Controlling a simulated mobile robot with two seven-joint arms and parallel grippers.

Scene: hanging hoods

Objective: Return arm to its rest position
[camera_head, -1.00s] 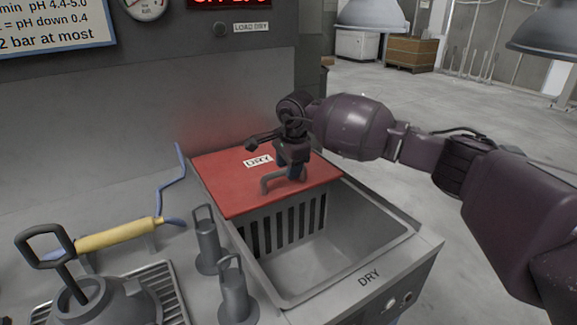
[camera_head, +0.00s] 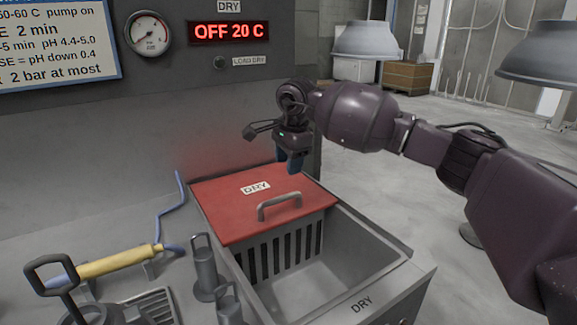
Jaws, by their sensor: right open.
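My right arm comes in from the right side of the head view. Its gripper (camera_head: 290,165) points down, open and empty, above the back of the red lid marked DRY (camera_head: 235,215). The lid's grey handle (camera_head: 279,206) stands free below the fingers, with a visible gap between them. The lid lies over the back part of the grey DRY basin (camera_head: 350,262), whose front part is uncovered. My left gripper is not in view.
A yellow-handled tool with a blue cord (camera_head: 118,262) lies at the left. Grey upright handles (camera_head: 204,265) stand beside the basin. A panel display (camera_head: 229,32) reads OFF 20 C. Metal hoods (camera_head: 365,42) hang at the upper right. Open floor lies beyond the basin.

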